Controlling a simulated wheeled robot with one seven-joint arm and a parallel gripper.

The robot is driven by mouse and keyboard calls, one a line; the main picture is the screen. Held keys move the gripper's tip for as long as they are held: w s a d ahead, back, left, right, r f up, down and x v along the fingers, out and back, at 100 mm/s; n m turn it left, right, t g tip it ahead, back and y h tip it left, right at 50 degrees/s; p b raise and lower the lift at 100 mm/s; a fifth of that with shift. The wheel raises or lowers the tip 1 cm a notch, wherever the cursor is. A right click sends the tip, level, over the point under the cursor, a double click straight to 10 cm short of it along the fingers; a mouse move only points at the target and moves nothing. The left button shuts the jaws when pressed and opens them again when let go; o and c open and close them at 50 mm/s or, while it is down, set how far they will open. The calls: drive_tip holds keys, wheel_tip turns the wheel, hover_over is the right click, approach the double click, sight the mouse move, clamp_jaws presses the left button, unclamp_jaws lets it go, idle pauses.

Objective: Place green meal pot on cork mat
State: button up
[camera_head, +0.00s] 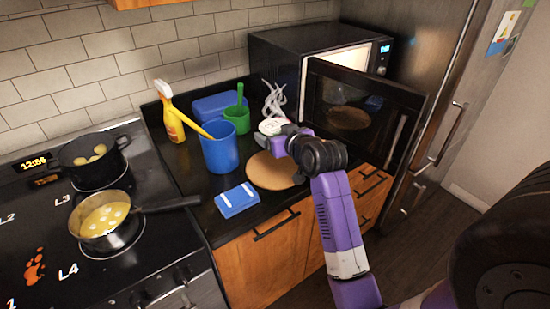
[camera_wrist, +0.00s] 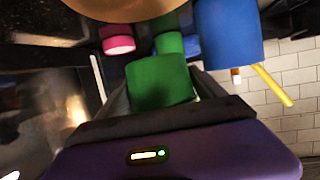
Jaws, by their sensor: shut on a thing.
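The green meal pot (camera_wrist: 158,82) is between my gripper's fingers in the wrist view, and my gripper (camera_head: 281,131) is shut on it. In the head view a pale top with steam above it shows at the gripper's tip, while the green side is hidden. The round brown cork mat (camera_head: 274,172) lies flat on the dark counter, just below and in front of my gripper in the picture. The mat's edge also shows at the top of the wrist view (camera_wrist: 115,8). The mat's visible surface is bare.
A blue pot (camera_head: 219,150) with a yellow handle, a green cup (camera_head: 236,119) and a yellow spray bottle (camera_head: 173,126) stand left. The microwave door (camera_head: 360,115) stands open at right. A pink container (camera_wrist: 118,40) shows in the wrist view.

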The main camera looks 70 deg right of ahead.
sight(275, 167)
wheel_tip(275, 167, down, 9)
drive_tip(key=shift+r, duration=0.1)
idle(0.3)
drive_tip(key=o, duration=1.8)
drive_tip(key=shift+f, duration=0.2)
drive_tip(key=shift+r, duration=0.15)
